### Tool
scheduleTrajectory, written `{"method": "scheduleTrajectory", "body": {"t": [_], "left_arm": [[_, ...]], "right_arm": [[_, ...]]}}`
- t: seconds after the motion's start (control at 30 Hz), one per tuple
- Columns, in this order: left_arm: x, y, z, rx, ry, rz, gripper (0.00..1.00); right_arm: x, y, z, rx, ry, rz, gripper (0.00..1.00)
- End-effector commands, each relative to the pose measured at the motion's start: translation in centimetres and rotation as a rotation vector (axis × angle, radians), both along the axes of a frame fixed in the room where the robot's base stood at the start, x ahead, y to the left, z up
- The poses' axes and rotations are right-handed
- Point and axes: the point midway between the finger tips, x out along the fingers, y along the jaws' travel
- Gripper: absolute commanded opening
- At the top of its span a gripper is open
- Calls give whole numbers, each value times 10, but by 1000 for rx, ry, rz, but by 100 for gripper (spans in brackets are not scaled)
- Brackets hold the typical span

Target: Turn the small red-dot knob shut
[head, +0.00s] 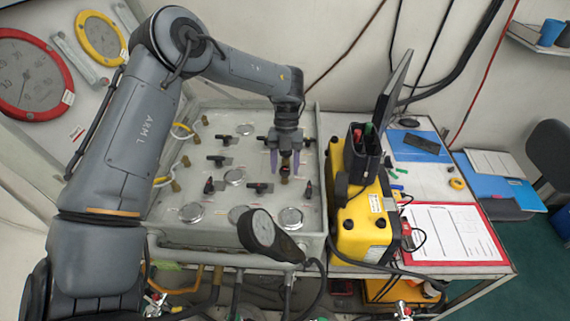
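My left gripper (285,163) reaches down over the right half of the grey valve panel (225,227). Its two purple fingers are apart, one on each side of a small brass-and-dark knob (284,170). I cannot tell whether they touch it. A red dot on this knob is too small to make out. Other small dark knobs with a touch of red stand at the panel's left (208,186) and right edge (308,188). Several black T-handles, one at the lower middle (260,187), stand around the gripper. My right gripper is not in view.
A black handset (262,231) overhangs the panel's front edge. A yellow-and-black case (363,215) stands close on the panel's right. Round gauges (291,218) lie flush in the panel. A red clipboard (452,235) lies on the table at right.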

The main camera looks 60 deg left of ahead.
Motion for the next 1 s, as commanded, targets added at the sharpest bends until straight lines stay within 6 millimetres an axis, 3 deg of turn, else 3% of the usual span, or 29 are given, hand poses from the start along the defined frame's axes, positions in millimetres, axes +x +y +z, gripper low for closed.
{"method": "scheduleTrajectory", "body": {"t": [0.43,1.0], "left_arm": [[2,3,8,2,-1,1,60],[20,30,87,3,0,1,60]], "right_arm": [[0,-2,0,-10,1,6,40],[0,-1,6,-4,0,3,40]]}}
